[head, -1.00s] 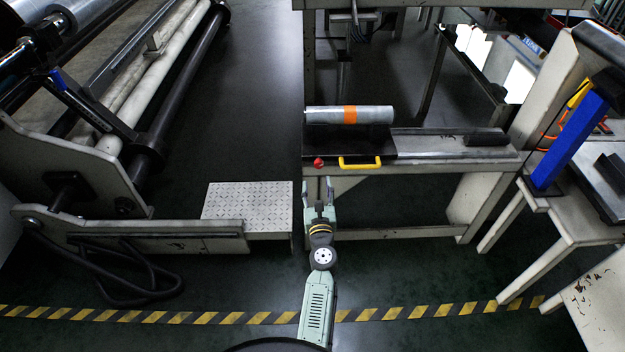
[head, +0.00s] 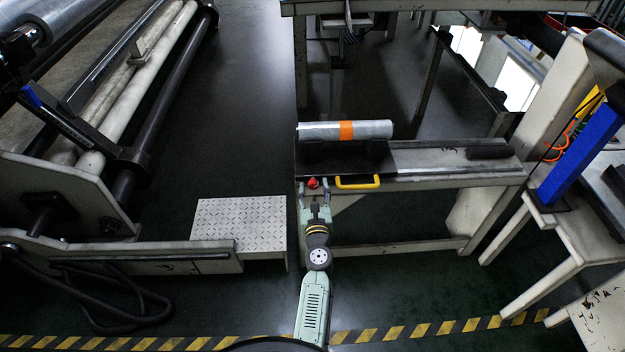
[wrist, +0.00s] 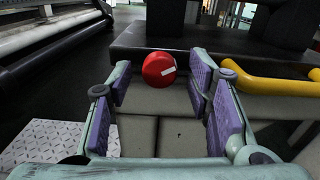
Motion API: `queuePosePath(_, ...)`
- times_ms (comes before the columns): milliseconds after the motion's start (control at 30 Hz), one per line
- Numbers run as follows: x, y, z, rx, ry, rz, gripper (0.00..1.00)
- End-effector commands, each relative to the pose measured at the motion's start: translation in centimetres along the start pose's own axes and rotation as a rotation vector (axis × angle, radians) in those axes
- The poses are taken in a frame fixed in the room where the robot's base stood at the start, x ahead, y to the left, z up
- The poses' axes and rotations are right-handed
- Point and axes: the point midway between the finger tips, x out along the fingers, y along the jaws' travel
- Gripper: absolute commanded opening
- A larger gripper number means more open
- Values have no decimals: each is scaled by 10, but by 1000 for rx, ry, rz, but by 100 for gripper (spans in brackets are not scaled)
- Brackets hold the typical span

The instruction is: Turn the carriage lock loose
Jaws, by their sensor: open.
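The carriage lock looks to be the red knob (head: 313,183) on the front face of the dark carriage (head: 318,160). In the wrist view the red knob (wrist: 159,69) is round, with a white mark slanting up to the right. My gripper (head: 313,190) is open in front of the knob. In the wrist view my gripper's (wrist: 160,85) purple-padded fingers stand wide on either side of the knob, which shows between them. No contact between pads and knob is visible.
A yellow handle (head: 358,182) sticks out just right of the knob; it is close to the right finger in the wrist view (wrist: 265,83). A silver roll (head: 345,131) with an orange band rests on the carriage. A checkered step (head: 240,220) stands lower left.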

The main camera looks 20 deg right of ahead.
Motion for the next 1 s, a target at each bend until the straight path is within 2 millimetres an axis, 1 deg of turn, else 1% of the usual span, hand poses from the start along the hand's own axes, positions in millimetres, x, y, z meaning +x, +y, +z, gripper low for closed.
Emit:
queuePosePath(333,0,0,0,0,0,1,46)
queuePosePath(1000,0,0,0,0,0,0,2)
